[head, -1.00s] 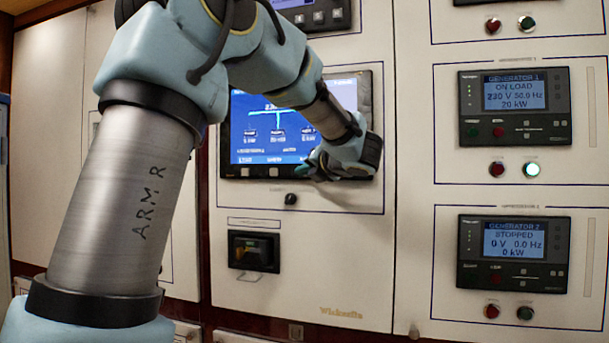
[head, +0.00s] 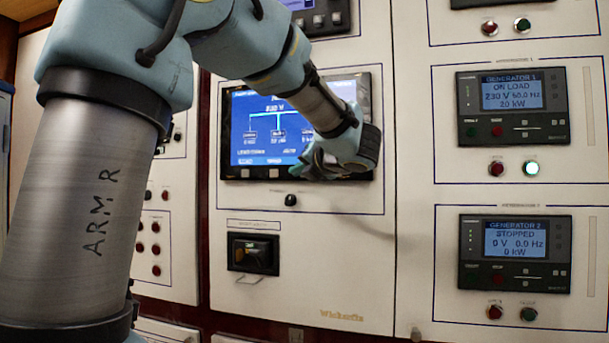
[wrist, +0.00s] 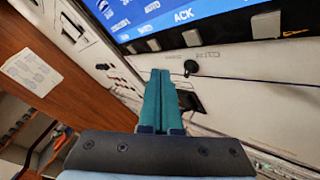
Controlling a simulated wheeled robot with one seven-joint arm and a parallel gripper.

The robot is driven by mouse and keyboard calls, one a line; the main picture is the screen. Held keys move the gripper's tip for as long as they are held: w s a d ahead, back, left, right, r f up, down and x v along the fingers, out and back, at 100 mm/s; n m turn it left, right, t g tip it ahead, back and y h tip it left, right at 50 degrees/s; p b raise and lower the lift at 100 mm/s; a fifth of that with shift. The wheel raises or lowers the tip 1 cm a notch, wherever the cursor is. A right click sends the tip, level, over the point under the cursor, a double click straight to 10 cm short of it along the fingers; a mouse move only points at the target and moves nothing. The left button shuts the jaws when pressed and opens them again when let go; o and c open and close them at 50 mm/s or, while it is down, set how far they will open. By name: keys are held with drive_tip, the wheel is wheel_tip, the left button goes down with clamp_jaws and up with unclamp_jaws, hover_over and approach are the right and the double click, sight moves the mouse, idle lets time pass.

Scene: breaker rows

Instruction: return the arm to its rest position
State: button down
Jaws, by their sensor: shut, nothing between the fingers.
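My arm (head: 85,190) rises at the left of the head view and bends across the top toward the panel. Its wrist and my gripper (head: 303,168) hang in front of the lower part of the blue display screen (head: 262,130). In the wrist view my gripper (wrist: 160,72) shows as two teal fingers lying together, shut with nothing between them. They point toward the panel face below the screen (wrist: 190,15). I cannot tell how large the gap to the panel is.
A black knob (head: 291,200) sits under the screen, also seen in the wrist view (wrist: 190,67). A dark breaker (head: 253,253) is below. The generator 1 (head: 513,108) and generator 2 (head: 514,253) controllers are at right. Lower right panel space is bare.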

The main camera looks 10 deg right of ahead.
idle(0.3)
drive_tip(key=w+a+f+m+g+h, duration=0.1)
drive_tip(key=a+f+m+g+h, duration=0.2)
drive_tip(key=f+m, duration=0.75)
drive_tip(key=a+f+m+g+h, duration=0.15)
drive_tip(key=f+m+h, duration=0.35)
drive_tip(key=f+m, duration=0.5)
drive_tip(key=s+a+f+m+g+y, duration=0.1)
drive_tip(key=s+a+f+m+g, duration=0.3)
drive_tip(key=s+a+f+m, duration=0.2)
drive_tip(key=s+a+f+m+g+y, duration=0.2)
drive_tip(key=s+a+f+m+g, duration=0.3)
drive_tip(key=s+a+f, duration=0.5)
drive_tip(key=s+f+m, duration=0.1)
drive_tip(key=s, duration=0.4)
drive_tip(key=shift+a+f+m, duration=0.25)
drive_tip(key=shift+f+m, duration=0.1)
drive_tip(key=shift+f, duration=0.05)
drive_tip(key=shift+w+g, duration=0.1)
drive_tip(key=shift+g, duration=0.15)
